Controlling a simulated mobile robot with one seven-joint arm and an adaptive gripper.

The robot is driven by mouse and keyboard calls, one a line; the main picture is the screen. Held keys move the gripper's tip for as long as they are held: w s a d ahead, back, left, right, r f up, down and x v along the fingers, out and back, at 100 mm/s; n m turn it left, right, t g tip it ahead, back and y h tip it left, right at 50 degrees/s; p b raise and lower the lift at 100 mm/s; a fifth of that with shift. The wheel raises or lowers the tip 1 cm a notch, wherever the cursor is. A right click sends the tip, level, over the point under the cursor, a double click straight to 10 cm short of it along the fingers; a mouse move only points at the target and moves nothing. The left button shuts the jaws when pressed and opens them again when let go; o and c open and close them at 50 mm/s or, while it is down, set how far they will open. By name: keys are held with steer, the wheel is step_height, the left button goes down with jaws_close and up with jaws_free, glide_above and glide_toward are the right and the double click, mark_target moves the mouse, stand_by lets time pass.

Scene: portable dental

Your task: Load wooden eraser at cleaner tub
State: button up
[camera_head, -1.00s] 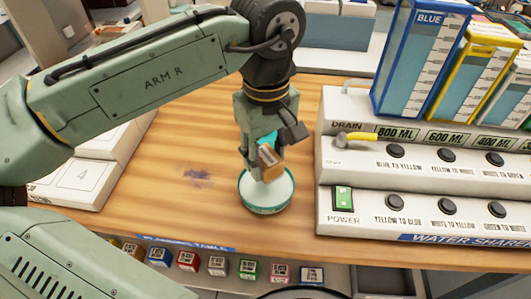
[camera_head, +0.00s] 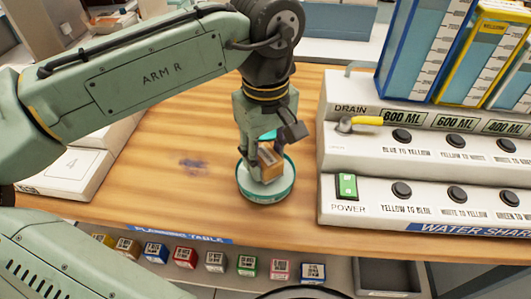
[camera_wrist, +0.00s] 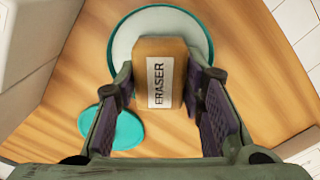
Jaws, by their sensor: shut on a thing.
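The wooden eraser (camera_wrist: 161,75) is a brown block with a white label reading ERASER. My gripper (camera_head: 261,165) is shut on it; in the wrist view the two fingers (camera_wrist: 168,100) press its sides. The cleaner tub (camera_head: 266,196) is a round teal-rimmed bowl, pale inside, on the wooden table. The eraser is over the tub's opening in both views; I cannot tell whether it touches the tub's inside. In the wrist view the tub (camera_wrist: 204,40) shows behind the eraser, partly hidden by it. A flat teal disc, perhaps its lid (camera_wrist: 123,128), lies beside the tub.
A water-sharing console (camera_head: 425,215) with knobs and a yellow-handled drain lever stands close right of the tub. White blocks (camera_head: 60,180) stand at the left. Several coloured cubes (camera_head: 215,262) sit on a shelf below the front edge. The table left of the tub is clear.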

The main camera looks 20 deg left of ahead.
mark_target(265, 155)
steer(key=shift+f, duration=0.6)
stand_by(1.8)
step_height(265, 155, up, 7)
steer(key=p, duration=0.7)
steer(key=shift+r, duration=0.1)
stand_by(0.7)
